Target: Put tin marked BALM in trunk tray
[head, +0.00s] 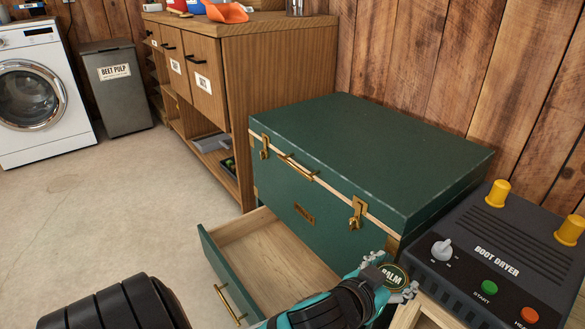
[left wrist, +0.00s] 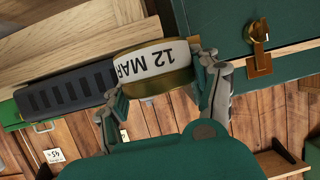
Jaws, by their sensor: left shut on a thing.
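My left gripper (head: 388,280) is shut on the round tin marked BALM (head: 394,276), its dark green lid facing up. In the left wrist view the tin (left wrist: 152,68) sits between both fingers of the gripper (left wrist: 165,95), showing a gold edge and a white side label reading "12 MAR". The green trunk (head: 375,150) has its lid shut. A pale wooden drawer-like tray (head: 262,250) stands pulled out at its lower front; the visible part is empty. The tin is to the right of this tray in the head view. My right gripper is not in view.
A boot dryer (head: 495,252) with yellow posts stands close to the right of the tin. A wooden cabinet (head: 270,80) is behind the trunk, with a grey bin (head: 115,95) and a washing machine (head: 38,95) farther left. The floor at left is clear.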

